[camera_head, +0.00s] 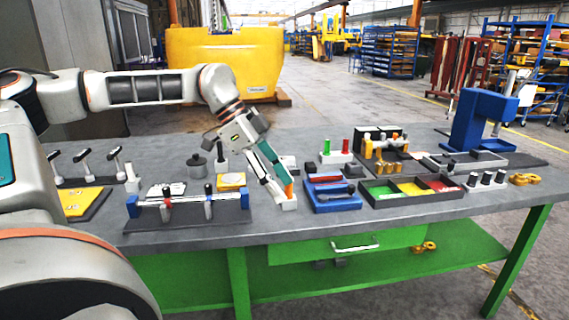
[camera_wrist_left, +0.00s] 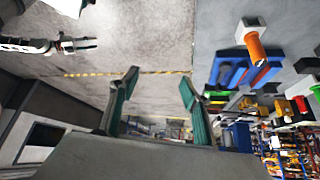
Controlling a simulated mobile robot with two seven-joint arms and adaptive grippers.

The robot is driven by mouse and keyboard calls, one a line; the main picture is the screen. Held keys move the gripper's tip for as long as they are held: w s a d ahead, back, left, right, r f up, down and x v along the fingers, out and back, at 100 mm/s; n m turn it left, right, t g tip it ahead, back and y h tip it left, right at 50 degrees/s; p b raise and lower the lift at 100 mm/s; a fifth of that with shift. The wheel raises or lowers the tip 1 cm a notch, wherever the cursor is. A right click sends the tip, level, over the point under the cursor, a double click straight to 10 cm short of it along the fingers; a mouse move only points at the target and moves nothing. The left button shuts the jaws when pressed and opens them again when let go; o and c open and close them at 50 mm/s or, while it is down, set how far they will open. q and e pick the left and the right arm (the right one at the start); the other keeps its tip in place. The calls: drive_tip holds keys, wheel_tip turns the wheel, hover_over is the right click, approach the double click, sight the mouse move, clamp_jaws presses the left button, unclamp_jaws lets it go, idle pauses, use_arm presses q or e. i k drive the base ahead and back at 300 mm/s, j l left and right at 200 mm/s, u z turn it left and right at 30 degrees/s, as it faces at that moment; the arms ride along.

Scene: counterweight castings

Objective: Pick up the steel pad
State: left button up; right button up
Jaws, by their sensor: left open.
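I cannot tell for sure which piece is the steel pad. My left gripper (camera_head: 279,188) points down over the middle of the bench, to the right of both. Its teal fingers (camera_wrist_left: 158,88) stand apart with nothing between them in the left wrist view. A white block with an orange grip (camera_wrist_left: 250,42) is beside the fingers, partly hidden behind them in the head view. Another gripper (camera_wrist_left: 82,44), seemingly my right, shows small at the upper left.
A clamp rail (camera_head: 160,212) stands near the front edge, left of my gripper. A blue tray (camera_head: 333,198) and a bin with coloured compartments (camera_head: 375,197) lie to the right. A blue press (camera_head: 478,120) stands at the far right. Bare bench top shows along the front edge.

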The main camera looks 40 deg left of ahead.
sight(287, 160)
drive_tip(key=i+j, duration=0.55)
drive_tip(key=j, duration=0.15)
drive_tip(key=i+j, duration=0.6)
drive_tip(key=j, duration=0.15)
